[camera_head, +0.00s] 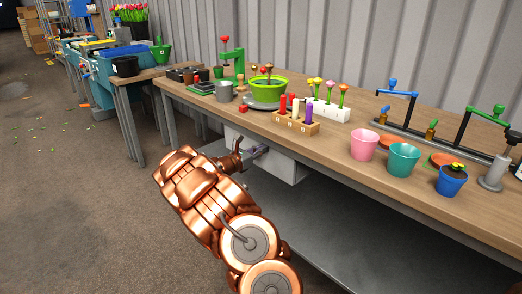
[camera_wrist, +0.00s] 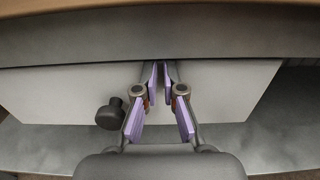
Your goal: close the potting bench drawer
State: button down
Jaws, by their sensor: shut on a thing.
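The potting bench (camera_head: 385,185) has a wooden top, and its pale grey drawer (camera_head: 291,171) shows below the front edge. How far the drawer stands out is hard to tell. In the wrist view the drawer front (camera_wrist: 235,95) spans most of the width, with a dark round knob (camera_wrist: 110,115) left of the fingers. My gripper (camera_head: 264,150) is in front of the drawer, beneath the bench edge. In the wrist view my gripper (camera_wrist: 160,72) has its purple-padded fingertips nearly together at the drawer front. What lies between them cannot be made out; the knob is outside them.
Pink (camera_head: 364,145) and teal (camera_head: 402,159) pots stand near the bench's front edge. A wooden holder (camera_head: 296,124) with coloured pegs and a green bowl (camera_head: 266,92) stand farther left. A grey lower shelf (camera_head: 345,225) lies below. The floor at left is open.

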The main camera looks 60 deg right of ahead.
jog(key=w+a+p, duration=0.2)
jog(key=a, duration=1.1)
jog(key=shift+w+a+p, duration=0.3)
jog(key=shift+w+a, duration=0.05)
jog(key=shift+w, duration=0.05)
jog(key=s+a+r+m+g+y+p, duration=0.25)
jog(key=s+a+r+m+p, duration=0.25)
jog(key=s+r, duration=0.35)
jog(key=s+a+r+m+g+y+p, duration=0.1)
jog(key=s+a+r+m+y+p, duration=0.45)
jog(key=r, duration=0.45)
jog(key=s+a+r+m+t+y+p, duration=0.1)
jog(key=s+a+r+y+p, duration=0.2)
jog(key=a, duration=0.8)
jog(key=s+a+r+m+t+y+p, duration=0.2)
jog(key=s+a+r+y+p, duration=0.1)
jog(key=s+a+p, duration=0.4)
jog(key=s+a+r+m+t+y+p, duration=0.2)
jog(key=s+a+r+p, duration=0.3)
jog(key=a, duration=0.9)
jog(key=shift+s+a+y+p, duration=0.4)
jog(key=shift+s+y, duration=0.2)
jog(key=shift+y, duration=0.2)
